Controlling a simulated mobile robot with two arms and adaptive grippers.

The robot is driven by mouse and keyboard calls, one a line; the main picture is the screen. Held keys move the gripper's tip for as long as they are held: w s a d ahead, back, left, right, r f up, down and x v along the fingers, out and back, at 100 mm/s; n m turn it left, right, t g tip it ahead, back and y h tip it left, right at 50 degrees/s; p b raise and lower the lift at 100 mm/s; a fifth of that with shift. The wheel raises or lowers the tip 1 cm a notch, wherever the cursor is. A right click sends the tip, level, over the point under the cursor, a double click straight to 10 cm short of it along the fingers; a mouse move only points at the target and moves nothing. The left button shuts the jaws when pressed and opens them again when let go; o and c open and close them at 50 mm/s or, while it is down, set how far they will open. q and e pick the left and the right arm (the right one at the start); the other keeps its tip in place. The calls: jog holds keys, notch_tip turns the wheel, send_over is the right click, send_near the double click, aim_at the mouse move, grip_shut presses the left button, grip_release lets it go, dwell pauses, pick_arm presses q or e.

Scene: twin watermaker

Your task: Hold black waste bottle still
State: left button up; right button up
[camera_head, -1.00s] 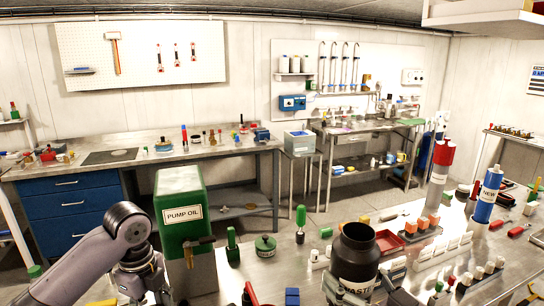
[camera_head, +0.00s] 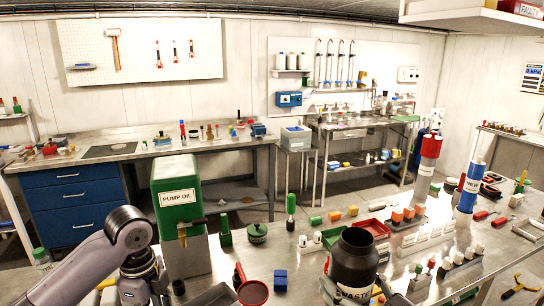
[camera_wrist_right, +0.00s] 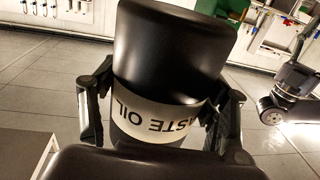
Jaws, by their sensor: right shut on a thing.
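The black waste bottle (camera_head: 356,258) is upright at the near edge of the workbench, with its wide mouth open and a white label low on its side. In the right wrist view the bottle (camera_wrist_right: 168,50) shows its "WASTE OIL" label between the fingers. My right gripper (camera_wrist_right: 160,108) is shut on the bottle, one finger on each side of the label. The bottle's base is hidden, so I cannot tell whether it touches a surface. My left arm comes in at the lower left beside the pump oil can; its gripper (camera_head: 150,290) is partly cut off and its fingers are unclear.
The green pump oil can (camera_head: 178,190) stands left of the bottle. A dark red cup (camera_head: 252,292) and a blue block (camera_head: 280,280) are near it. A red tray (camera_head: 374,229) and several small blocks lie behind and right of the bottle. Yellow-handled pliers (camera_head: 522,285) lie at far right.

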jog(key=f+h+b, duration=0.1)
jog(key=f, duration=0.1)
jog(key=s+f+m+h, duration=0.1)
jog(key=s+f+m+t+h+b, duration=0.1)
jog(key=f, duration=0.1)
jog(key=shift+s+d+f+b, duration=0.15)
jog(key=shift+d+f+b, duration=0.15)
jog(key=shift+d+b, duration=0.1)
pick_arm(q)
jog(key=s+d+f+n+b, duration=0.1)
jog(key=s+d+f+n, duration=0.1)
jog(key=s+n, duration=0.4)
jog(key=s+d+f+n+b, duration=0.1)
jog(key=s+d+f+n, duration=0.2)
jog(key=s+n, duration=0.4)
jog(key=shift+s+d+f+n+b, duration=0.35)
jog(key=shift+f+n, duration=0.3)
jog(key=shift+n, duration=2.65)
pick_arm(e)
jog(key=s+d+f+m+t+h, duration=0.1)
jog(key=s+d+f+m+h, duration=0.2)
jog(key=f, duration=0.4)
jog(key=shift+s+d+f+h, duration=0.3)
jog(key=shift+s+d+h, duration=0.15)
jog(key=shift+h, duration=0.65)
jog(key=shift+a, duration=0.1)
